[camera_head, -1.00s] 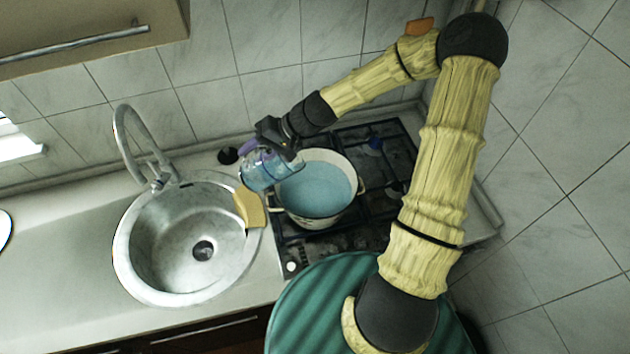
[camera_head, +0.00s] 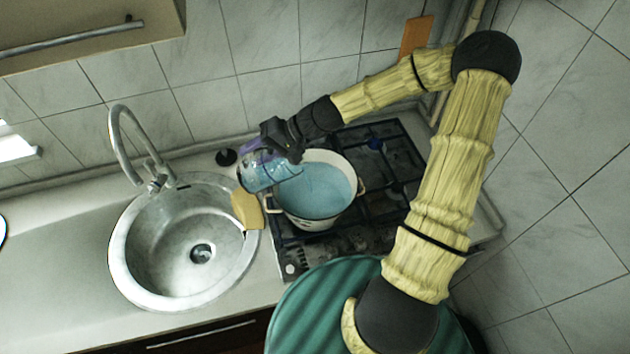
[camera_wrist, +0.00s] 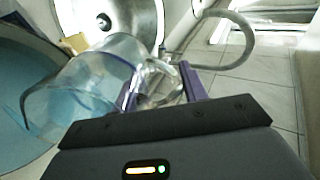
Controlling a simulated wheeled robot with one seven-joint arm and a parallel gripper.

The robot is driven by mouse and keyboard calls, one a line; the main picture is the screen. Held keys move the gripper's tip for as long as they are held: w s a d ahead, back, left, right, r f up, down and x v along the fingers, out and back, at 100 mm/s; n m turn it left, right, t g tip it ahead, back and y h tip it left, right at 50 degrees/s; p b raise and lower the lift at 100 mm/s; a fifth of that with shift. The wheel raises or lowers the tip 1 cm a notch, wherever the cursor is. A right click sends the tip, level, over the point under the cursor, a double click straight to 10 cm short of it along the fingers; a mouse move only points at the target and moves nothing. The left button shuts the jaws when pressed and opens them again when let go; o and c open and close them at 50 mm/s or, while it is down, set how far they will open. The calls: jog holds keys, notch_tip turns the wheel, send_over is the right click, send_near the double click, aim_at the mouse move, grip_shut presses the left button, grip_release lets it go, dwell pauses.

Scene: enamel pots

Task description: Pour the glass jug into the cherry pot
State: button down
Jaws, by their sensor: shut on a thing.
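The clear glass jug (camera_head: 259,173) is tilted well over beside and above the pot's left rim, its mouth toward the pot. Bluish liquid shows in it in the wrist view (camera_wrist: 78,88). My gripper (camera_head: 268,147) is shut on the jug's handle; its purple fingers (camera_wrist: 163,88) close around the handle in the wrist view. The cherry pot (camera_head: 318,213), a cream enamel pot with a side handle, stands on the hob and holds light blue liquid. Its inside also shows at the left of the wrist view (camera_wrist: 14,112). A falling stream cannot be made out clearly.
The round steel sink (camera_head: 150,245) with its curved tap (camera_head: 120,140) lies left of the hob. A yellow sponge-like block (camera_head: 247,210) sits at the sink's right rim. The black gas hob (camera_head: 395,165) has free grates right of the pot. Tiled walls stand behind.

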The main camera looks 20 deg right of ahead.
jog(key=shift+w+d, duration=0.1)
jog(key=shift+d, duration=0.05)
jog(key=shift+d, duration=0.35)
jog(key=shift+s+a+y+b, duration=0.2)
jog(key=shift+a+y+b, duration=0.1)
jog(key=shift+y+b, duration=0.1)
jog(key=shift+d+r, duration=0.1)
jog(key=shift+d, duration=0.2)
jog(key=shift+d+r+y+b, duration=0.3)
jog(key=shift+r+y+b, duration=0.05)
jog(key=shift+y, duration=0.25)
dwell(0.9)
jog(key=shift+s+r, duration=0.1)
jog(key=shift+s, duration=0.05)
